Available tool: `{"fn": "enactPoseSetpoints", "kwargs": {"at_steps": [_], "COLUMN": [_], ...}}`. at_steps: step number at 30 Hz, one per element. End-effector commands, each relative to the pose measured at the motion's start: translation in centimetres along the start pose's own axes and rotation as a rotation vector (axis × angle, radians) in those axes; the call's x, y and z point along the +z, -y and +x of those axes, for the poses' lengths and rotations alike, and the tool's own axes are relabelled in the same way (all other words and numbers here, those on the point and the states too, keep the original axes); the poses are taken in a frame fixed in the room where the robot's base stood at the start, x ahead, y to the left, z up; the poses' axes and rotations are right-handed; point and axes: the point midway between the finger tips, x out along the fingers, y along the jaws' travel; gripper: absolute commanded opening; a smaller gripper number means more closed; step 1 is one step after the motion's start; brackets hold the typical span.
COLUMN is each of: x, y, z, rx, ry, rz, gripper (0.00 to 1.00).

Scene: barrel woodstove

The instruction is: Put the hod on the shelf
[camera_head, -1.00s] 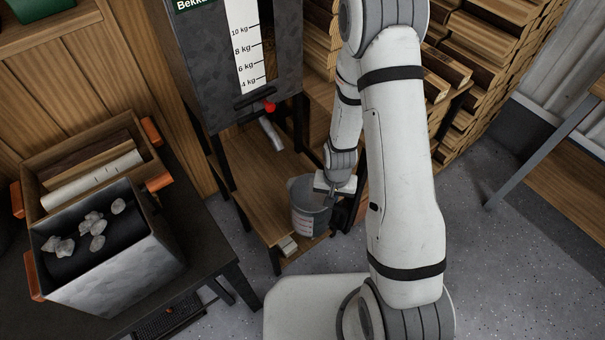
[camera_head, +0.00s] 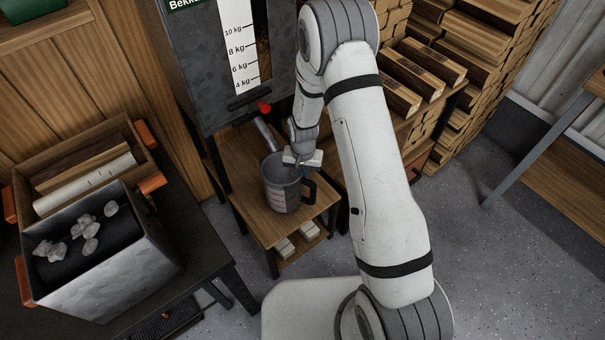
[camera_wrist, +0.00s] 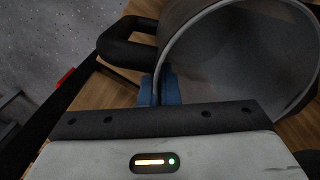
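The hod (camera_head: 281,194) is a grey, open-topped vessel with a black side handle and a marked white label. It is upright over the wooden shelf (camera_head: 247,160) under the dark dispenser; I cannot tell whether its base touches the wood. My gripper (camera_head: 302,162) is at the hod's rim beside the handle. In the wrist view, the blue fingertips (camera_wrist: 164,90) are closed on the rim of the hod (camera_wrist: 235,50), with the handle (camera_wrist: 128,45) to the left. The hod's inside looks empty there.
The dispenser (camera_head: 215,90) with a kilogram scale, red-knobbed lever (camera_head: 264,108) and grey spout (camera_head: 266,135) stands behind the hod. Pale blocks (camera_head: 285,248) lie on a lower level. A dark table (camera_head: 205,230) with boxes is left. Stacked firewood (camera_head: 470,90) is behind; open floor (camera_head: 470,240) is right.

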Motion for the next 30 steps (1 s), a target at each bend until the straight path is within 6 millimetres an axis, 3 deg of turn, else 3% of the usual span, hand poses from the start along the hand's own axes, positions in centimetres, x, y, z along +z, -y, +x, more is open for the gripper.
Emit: {"fn": "enactPoseSetpoints", "kwargs": {"at_steps": [7,16,25,30], "x": [0.0,0.0,0.0,-0.1], "y": [0.0,-0.1,-0.1,-0.1], "z": [0.3,0.2,-0.3,-2.9], "rx": [0.000,0.000,0.000,-0.002], "ry": [-0.001,0.000,-0.001,-0.004], "rz": [0.001,0.001,0.002,0.002], "gripper": [0.00,0.25,0.25,0.25]}}
